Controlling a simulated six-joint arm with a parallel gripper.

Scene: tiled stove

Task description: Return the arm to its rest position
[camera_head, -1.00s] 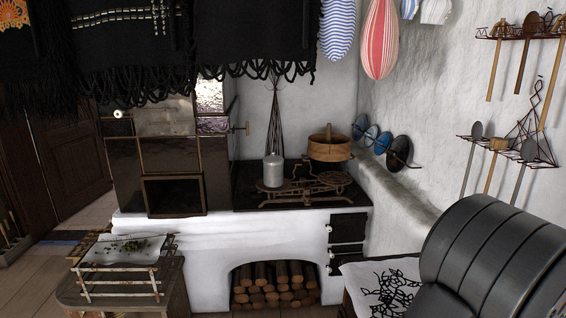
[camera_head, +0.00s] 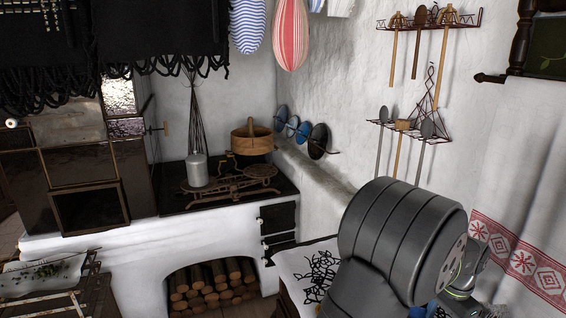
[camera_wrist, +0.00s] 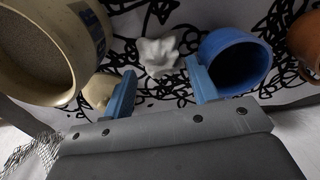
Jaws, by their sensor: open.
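In the wrist view my gripper (camera_wrist: 160,92) is open, with its two blue fingers wide apart and nothing held between them. It is over a white cloth with black scribbled patterns (camera_wrist: 122,24). A small white crumpled-looking object (camera_wrist: 159,57) lies beyond the gap between the fingers. A blue cup (camera_wrist: 236,62) lies close to the right finger.
In the wrist view a large cream pot (camera_wrist: 50,50) is at left and a brown pot (camera_wrist: 305,40) at the right edge. In the head view the white stove (camera_head: 140,255) carries a scale (camera_head: 235,185). Utensil racks (camera_head: 430,22) hang on the white wall.

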